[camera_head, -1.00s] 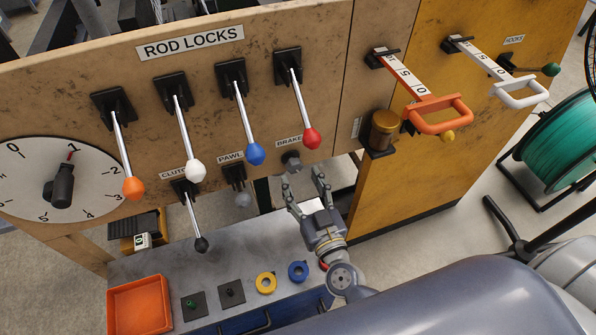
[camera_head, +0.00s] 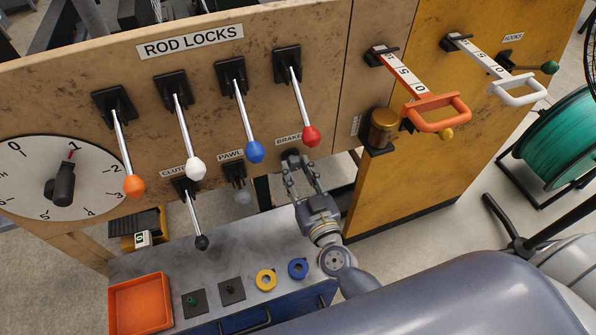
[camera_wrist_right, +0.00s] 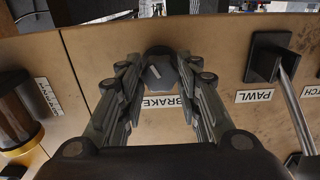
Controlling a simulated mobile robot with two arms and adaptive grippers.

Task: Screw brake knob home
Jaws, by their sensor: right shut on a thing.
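The brake knob is a dark grey knob with a light pointer line, on the tan panel at the BRAKE label (camera_wrist_right: 160,101). In the right wrist view the knob (camera_wrist_right: 159,72) sits between my right gripper's fingertips (camera_wrist_right: 160,80). My right gripper (camera_head: 297,172) reaches up from below and is shut on the knob. I cannot tell from these views whether the knob is flush with the panel. My left gripper is not in view.
Levers with orange, white, blue and red (camera_head: 311,136) knobs hang above and left of my gripper. A pawl lever (camera_head: 235,178) stands close on the left. An orange handle (camera_head: 437,112) and a brass cup (camera_head: 382,130) are to the right. A bench (camera_head: 215,262) lies below.

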